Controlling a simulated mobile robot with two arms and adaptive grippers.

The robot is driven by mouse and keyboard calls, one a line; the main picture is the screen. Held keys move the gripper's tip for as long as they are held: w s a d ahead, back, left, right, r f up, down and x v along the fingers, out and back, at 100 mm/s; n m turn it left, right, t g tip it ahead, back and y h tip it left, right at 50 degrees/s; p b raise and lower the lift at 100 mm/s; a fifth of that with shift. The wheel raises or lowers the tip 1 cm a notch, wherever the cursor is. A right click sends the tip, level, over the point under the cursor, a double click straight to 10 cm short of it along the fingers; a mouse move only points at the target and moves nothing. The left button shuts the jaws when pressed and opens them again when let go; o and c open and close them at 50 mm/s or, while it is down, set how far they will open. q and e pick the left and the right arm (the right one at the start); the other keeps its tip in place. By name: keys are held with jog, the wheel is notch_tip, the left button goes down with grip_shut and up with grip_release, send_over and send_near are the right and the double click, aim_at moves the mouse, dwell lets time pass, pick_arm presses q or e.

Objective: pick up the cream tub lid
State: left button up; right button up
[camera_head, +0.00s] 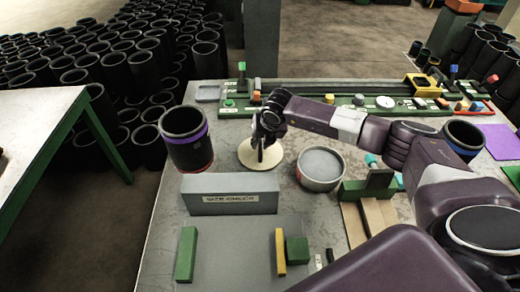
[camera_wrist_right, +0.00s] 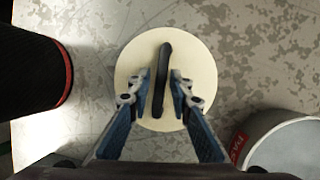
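The cream tub lid (camera_head: 246,158) is a flat round disc lying on the grey table, with a dark bar handle (camera_wrist_right: 162,80) across its middle. In the right wrist view the lid (camera_wrist_right: 200,62) fills the centre. My right gripper (camera_head: 262,150) is over the lid, pointing down. In the wrist view its two fingers (camera_wrist_right: 161,88) stand apart on either side of the bar handle, with narrow gaps showing. Whether the fingertips reach down beside the bar or stay above it I cannot tell. My left gripper is not in view.
A black sleeve with a purple band (camera_head: 186,140) stands left of the lid. A round grey tub (camera_head: 320,168) stands close on its right. A grey size-check block (camera_head: 230,201) is in front. A green rack (camera_head: 310,108) with small parts lies behind.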

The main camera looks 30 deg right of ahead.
jog(key=shift+w+f, duration=0.25)
jog(key=shift+f, duration=0.35)
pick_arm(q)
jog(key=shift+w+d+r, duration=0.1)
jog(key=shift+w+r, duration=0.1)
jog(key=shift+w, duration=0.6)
pick_arm(e)
jog(key=c, duration=0.5)
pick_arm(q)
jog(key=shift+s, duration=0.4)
pick_arm(e)
grip_shut()
